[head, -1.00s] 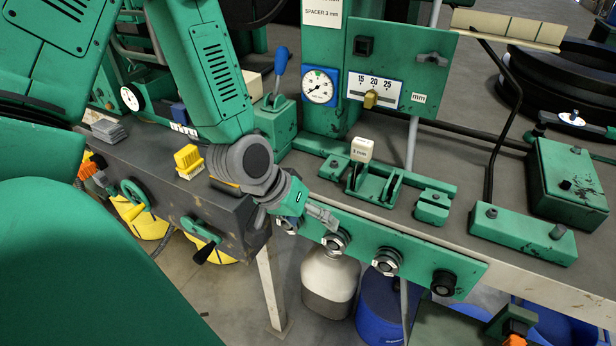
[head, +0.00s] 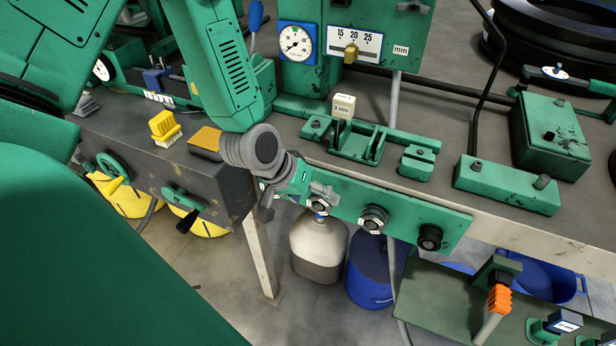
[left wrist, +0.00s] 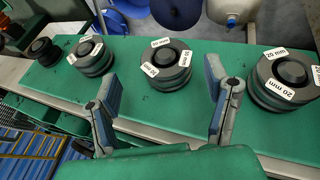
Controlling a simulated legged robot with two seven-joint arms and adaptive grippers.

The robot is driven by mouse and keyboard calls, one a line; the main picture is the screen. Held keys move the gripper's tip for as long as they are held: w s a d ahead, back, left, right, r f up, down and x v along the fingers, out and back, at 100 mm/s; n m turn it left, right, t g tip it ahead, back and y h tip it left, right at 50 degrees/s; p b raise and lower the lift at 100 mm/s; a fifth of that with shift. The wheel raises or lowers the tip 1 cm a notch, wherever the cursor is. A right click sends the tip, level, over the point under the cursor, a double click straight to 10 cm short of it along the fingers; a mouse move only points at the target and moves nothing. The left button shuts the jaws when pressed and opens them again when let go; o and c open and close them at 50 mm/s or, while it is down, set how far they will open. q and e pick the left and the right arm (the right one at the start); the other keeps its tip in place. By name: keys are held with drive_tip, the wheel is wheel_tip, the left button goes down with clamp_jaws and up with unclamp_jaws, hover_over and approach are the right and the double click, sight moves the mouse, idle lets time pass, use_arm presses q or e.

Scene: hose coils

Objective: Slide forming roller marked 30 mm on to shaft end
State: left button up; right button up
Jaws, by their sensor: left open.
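My left gripper (head: 325,194) is at the green front panel (head: 400,214) in the head view, over one of the rollers there. In the left wrist view, my left gripper (left wrist: 166,84) is open and empty. A dark middle roller (left wrist: 164,68) shows beyond and between its fingers; its white labels look like 30 mm but are small. The right-hand roller (left wrist: 285,78) is marked 20 mm. A left-hand roller (left wrist: 88,54) has labels I cannot read surely. A smaller black round part (left wrist: 42,51) ends the row; I cannot tell if it is the shaft end. My right gripper is not in view.
A green fixture (head: 365,143) with a white 3 mm block (head: 343,106) stands on the bench behind the panel. A yellow brush (head: 164,127) lies to the left. A lower green table (head: 440,300) holds an orange-handled tool (head: 497,301). Blue and white containers stand below.

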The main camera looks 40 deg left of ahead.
sight(319, 203)
use_arm(q)
drive_tip(key=shift+w+f+b, duration=0.35)
drive_tip(key=shift+f+b, duration=0.15)
drive_tip(key=shift+f, duration=0.3)
drive_tip(key=shift+w+a+f+b, duration=0.15)
drive_tip(key=shift+w+f+b, duration=0.05)
drive_tip(key=shift+f+b, duration=0.2)
drive_tip(key=shift+w+a+f+b, duration=0.15)
drive_tip(key=shift+w+f+b, duration=0.1)
drive_tip(key=shift+f, duration=0.15)
drive_tip(key=shift+d+f, duration=0.15)
drive_tip(key=shift+w+d, duration=0.1)
drive_tip(key=shift+d, duration=0.4)
drive_tip(key=c, duration=0.6)
drive_tip(key=shift+a, duration=0.3)
clamp_jaws()
drive_tip(key=c, duration=0.5)
unclamp_jaws()
drive_tip(key=shift+a, duration=0.1)
drive_tip(key=shift+c, duration=0.2)
clamp_jaws()
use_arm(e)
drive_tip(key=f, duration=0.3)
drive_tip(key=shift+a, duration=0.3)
